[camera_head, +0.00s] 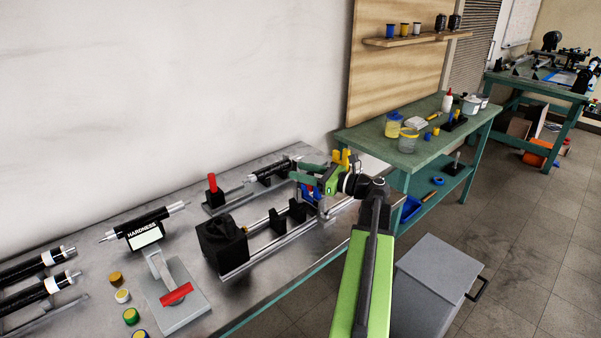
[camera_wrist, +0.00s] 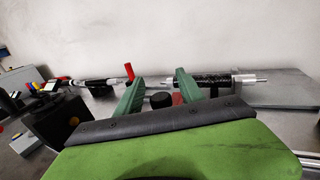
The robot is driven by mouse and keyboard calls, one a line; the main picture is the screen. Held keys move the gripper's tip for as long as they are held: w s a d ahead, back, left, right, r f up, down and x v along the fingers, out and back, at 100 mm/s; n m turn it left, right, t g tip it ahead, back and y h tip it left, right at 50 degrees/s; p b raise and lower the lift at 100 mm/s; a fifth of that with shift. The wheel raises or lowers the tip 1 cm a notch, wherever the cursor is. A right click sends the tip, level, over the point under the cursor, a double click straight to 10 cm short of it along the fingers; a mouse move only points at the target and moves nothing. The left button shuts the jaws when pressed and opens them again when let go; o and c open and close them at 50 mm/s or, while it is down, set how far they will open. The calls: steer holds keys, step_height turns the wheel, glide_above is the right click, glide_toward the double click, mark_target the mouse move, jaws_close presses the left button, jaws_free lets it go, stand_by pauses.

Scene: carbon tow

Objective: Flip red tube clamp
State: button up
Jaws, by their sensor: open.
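An upright red clamp handle (camera_head: 212,183) stands on a dark base at the back of the metal bench. An upright red handle also shows in the wrist view (camera_wrist: 129,71), left of my fingers. My gripper (camera_head: 297,182) is open above the right part of the bench, with its green fingers pointing left. In the wrist view my gripper (camera_wrist: 159,77) has a black knob (camera_wrist: 160,100) and a red piece (camera_wrist: 178,99) showing between its fingers. The lower parts of both are hidden by my gripper's body. I cannot tell whether my fingers touch the red piece.
A black-wrapped tube (camera_head: 273,170) lies behind my fingers. A black block (camera_head: 221,243) and rails stand in front. A grey press with a red handle (camera_head: 176,293) and several small jars are at the front left. A green bench (camera_head: 420,150) stands behind; a grey cabinet (camera_head: 435,270) is at right.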

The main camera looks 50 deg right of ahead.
steer(key=shift+w, duration=0.15)
jaws_close()
stand_by(1.4)
